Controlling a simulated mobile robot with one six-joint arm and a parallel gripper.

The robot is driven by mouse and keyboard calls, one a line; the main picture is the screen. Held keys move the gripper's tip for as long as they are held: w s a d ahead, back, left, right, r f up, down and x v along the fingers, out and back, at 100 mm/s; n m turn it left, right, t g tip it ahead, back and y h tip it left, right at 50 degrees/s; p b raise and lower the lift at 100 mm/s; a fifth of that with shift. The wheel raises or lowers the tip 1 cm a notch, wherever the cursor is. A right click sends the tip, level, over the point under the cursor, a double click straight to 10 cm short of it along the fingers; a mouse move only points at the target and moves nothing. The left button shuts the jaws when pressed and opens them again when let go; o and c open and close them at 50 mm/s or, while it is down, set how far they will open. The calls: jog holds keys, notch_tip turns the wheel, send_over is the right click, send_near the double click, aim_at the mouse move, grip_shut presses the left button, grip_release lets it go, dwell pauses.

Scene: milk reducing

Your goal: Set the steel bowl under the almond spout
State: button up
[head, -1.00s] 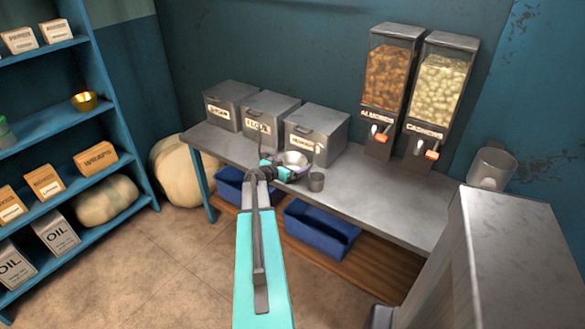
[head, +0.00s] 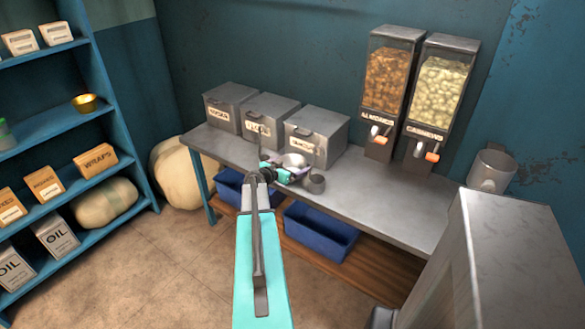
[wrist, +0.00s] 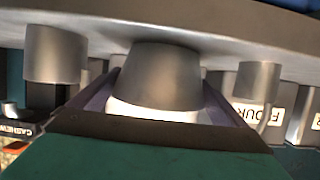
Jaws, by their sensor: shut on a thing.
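The steel bowl (head: 293,160) is near the front of the metal counter, before the right-hand bin, partly hidden by my gripper (head: 277,174). My gripper is shut on it. In the wrist view, which looks upside down, the tapered bowl (wrist: 162,75) sits between my two fingers, its narrow end close to the counter surface; I cannot tell whether it touches. The almond dispenser (head: 387,80), full of brown nuts, stands at the back right of the counter. Its spout (head: 378,131) has an orange-tipped lever, and the counter below is clear.
A small steel cup (head: 315,184) stands right beside the bowl. Several lidded grey bins (head: 318,135) line the back left. The cashew dispenser (head: 437,90) stands right of the almond one, and a steel canister (head: 491,170) farther right. The counter's middle (head: 375,190) is free.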

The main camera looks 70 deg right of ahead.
jog(key=shift+r, duration=0.1)
jog(key=shift+a+r+b, duration=0.15)
jog(key=shift+b, duration=0.2)
notch_tip(320, 180, up, 7)
jog(key=b, duration=0.2)
jog(key=w+a+b, duration=0.2)
jog(key=a, duration=0.7)
jog(key=w+a+b, duration=0.2)
jog(key=w+a, duration=0.1)
jog(key=a, duration=0.7)
jog(key=shift+f, duration=0.3)
